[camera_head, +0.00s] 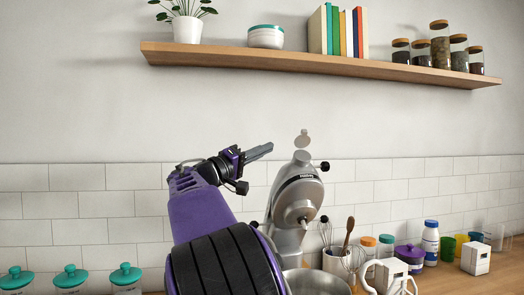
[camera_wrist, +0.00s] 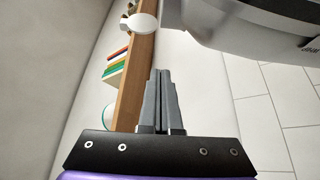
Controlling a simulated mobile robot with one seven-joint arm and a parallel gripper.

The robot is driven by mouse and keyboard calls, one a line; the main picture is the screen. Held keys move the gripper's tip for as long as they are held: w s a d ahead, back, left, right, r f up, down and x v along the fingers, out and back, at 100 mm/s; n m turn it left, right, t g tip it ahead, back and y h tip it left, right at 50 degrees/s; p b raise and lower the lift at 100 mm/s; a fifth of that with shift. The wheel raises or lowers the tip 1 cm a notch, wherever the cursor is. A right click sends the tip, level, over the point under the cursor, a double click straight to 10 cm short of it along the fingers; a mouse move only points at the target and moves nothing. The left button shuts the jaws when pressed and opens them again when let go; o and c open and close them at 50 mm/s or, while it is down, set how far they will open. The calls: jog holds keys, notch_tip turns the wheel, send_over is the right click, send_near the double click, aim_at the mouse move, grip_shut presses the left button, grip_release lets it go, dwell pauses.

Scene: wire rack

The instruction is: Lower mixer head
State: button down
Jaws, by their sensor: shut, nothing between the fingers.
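The mixer head (camera_head: 297,190) is silver and tilted up, with a black knob on its right side. The mixer's bowl (camera_head: 316,281) is below it, cut off by the bottom edge. My gripper (camera_head: 267,149) is shut and empty, up and to the left of the top of the mixer head, pointing right. In the wrist view the closed fingers (camera_wrist: 161,75) point up the picture. The mixer head (camera_wrist: 255,22) fills the upper right there, and no contact with the fingers shows.
A wooden shelf (camera_head: 300,68) with a plant, bowl, books and jars is above. Teal-lidded canisters (camera_head: 71,279) stand at lower left. A utensil holder (camera_head: 337,264), white mugs (camera_head: 388,277), a purple pot (camera_head: 410,256) and a blue-capped bottle (camera_head: 430,243) stand right of the mixer.

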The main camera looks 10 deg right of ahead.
aim_at(289, 163)
jog(key=p+x, duration=0.1)
jog(key=x, duration=0.5)
jog(key=shift+d+r+p, duration=0.1)
jog(key=shift+r+p, duration=0.1)
jog(key=shift+p, duration=0.1)
jog(key=shift+s+d+f+b, duration=0.45)
jog(key=shift+s+f+b, duration=0.1)
jog(key=shift+s+f, duration=0.25)
jog(key=shift+s+d+f, duration=0.2)
jog(key=shift+s+f, duration=0.1)
jog(key=shift+f, duration=0.05)
jog(key=shift+s+f, duration=0.1)
jog(key=shift+s, duration=0.15)
jog(key=shift+f, duration=0.1)
